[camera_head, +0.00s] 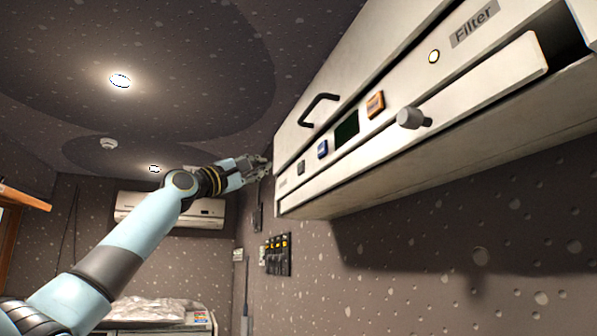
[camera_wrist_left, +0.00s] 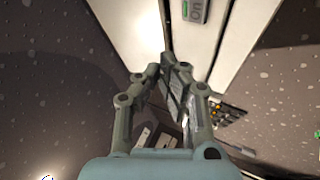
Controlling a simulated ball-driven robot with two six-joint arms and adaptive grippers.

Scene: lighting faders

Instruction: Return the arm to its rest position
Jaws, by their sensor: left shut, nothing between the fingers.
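My left arm comes in from the lower left in the head view and reaches up to the right. The cabinet's pale panel (camera_wrist_left: 130,30) is just beyond the fingertips there, with a green-marked switch labelled "On" (camera_wrist_left: 195,8). I cannot tell whether the fingertips touch the cabinet. My right gripper is not in view.
A panel with orange-topped faders (camera_head: 278,254) is on the wall below. An air conditioner (camera_head: 170,211) hangs behind my arm. Open space is left of it.

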